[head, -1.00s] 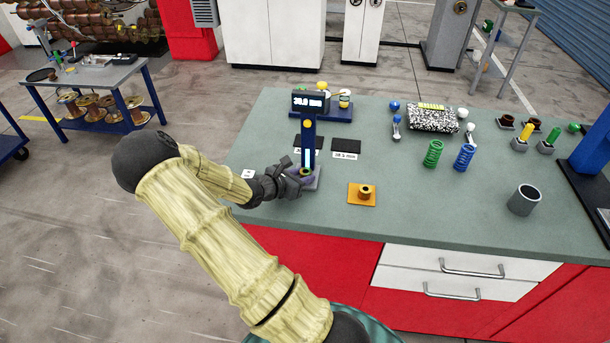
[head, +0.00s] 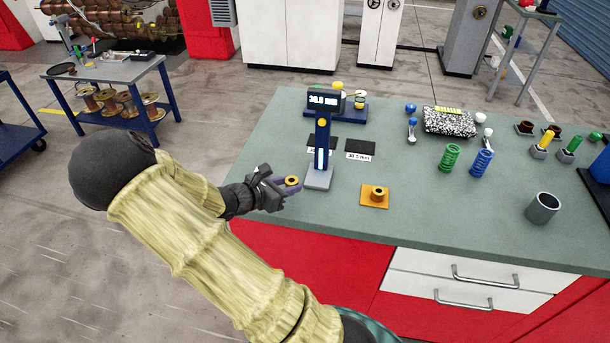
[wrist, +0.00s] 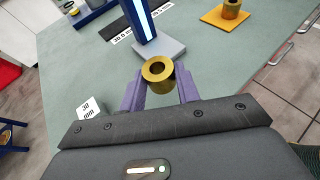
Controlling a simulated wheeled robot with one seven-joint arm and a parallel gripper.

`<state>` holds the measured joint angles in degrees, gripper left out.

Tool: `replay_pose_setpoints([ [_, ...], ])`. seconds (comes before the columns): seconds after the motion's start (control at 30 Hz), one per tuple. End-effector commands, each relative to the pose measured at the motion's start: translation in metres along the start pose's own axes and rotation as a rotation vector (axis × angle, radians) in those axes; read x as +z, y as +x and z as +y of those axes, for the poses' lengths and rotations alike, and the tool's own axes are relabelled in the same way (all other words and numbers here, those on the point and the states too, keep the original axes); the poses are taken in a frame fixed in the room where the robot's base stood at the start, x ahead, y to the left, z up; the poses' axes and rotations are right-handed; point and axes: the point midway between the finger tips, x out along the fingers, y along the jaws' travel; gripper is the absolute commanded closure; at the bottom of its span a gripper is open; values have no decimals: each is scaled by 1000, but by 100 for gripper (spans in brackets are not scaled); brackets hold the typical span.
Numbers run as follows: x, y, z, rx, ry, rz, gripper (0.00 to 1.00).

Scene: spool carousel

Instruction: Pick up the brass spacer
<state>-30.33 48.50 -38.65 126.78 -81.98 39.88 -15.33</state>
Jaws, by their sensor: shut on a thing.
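My gripper (head: 285,187) is shut on a brass spacer (head: 292,181), a short ring with a hole through it. In the wrist view the spacer (wrist: 158,70) sits between the two purple fingertips (wrist: 158,88), with its hole facing up. The gripper holds it just left of the height gauge (head: 321,150), whose grey base plate (head: 318,179) is bare.
A blue stand (head: 350,108) is at the back. Green (head: 450,157) and blue (head: 481,162) springs and a grey cup (head: 541,208) stand to the right. The front middle of the bench is clear.

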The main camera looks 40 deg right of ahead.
Motion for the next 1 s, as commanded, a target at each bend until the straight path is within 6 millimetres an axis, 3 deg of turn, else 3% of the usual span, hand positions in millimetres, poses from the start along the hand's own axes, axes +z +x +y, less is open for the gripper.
replay_pose_setpoints([
  [0.1,-13,-30,1,5,-1,1,99],
  [0.33,-27,-64,0,2,1,0,99],
  [1.0,-29,-70,0,-1,1,-1,99],
])
